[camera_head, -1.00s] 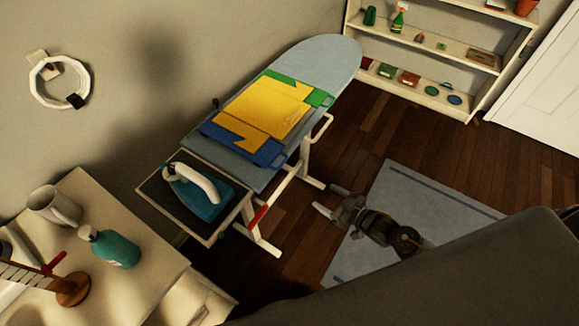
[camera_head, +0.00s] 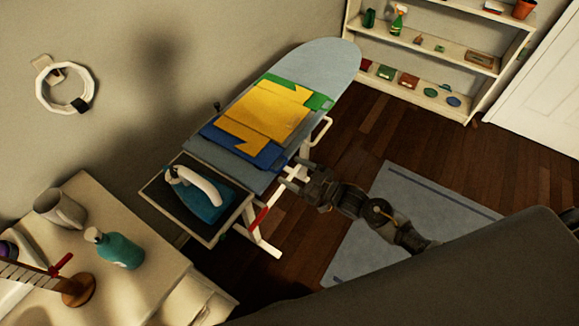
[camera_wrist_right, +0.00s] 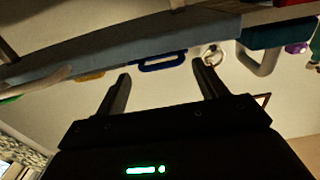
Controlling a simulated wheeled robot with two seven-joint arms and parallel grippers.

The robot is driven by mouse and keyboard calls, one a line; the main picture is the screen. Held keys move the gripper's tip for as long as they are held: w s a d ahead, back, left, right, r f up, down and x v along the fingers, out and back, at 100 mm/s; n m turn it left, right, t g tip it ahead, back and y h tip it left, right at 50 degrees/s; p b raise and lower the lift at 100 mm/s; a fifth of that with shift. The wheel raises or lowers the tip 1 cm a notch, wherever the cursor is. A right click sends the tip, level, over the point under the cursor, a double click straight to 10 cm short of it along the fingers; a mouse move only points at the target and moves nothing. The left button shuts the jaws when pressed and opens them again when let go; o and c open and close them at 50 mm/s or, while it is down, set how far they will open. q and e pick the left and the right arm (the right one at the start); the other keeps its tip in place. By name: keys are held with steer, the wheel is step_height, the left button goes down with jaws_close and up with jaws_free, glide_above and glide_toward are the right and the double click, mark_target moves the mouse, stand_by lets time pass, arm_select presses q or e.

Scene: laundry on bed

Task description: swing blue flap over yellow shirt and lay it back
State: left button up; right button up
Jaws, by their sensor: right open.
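The yellow shirt (camera_head: 262,112) lies on a folding board on the ironing board, with some edges folded at an angle. The blue flap (camera_head: 262,157) shows along the shirt's near edge and left corner, lying flat. A green flap (camera_head: 318,100) shows at the far end. My right gripper (camera_head: 293,172) is open and empty, just right of the blue flap beside the ironing board's edge. In the right wrist view, a blue loop handle (camera_wrist_right: 162,61) sticks out past the board's edge, between and beyond the open fingertips (camera_wrist_right: 160,72). My left gripper is not in view.
An iron (camera_head: 198,190) stands on a rest at the ironing board's (camera_head: 325,62) near end. A dresser (camera_head: 150,270) with a mug and teal bottle (camera_head: 120,250) is at lower left. Shelves (camera_head: 440,50) stand at the back.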

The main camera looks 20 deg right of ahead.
steer(key=shift+x, duration=1)
steer(key=c, duration=1.1)
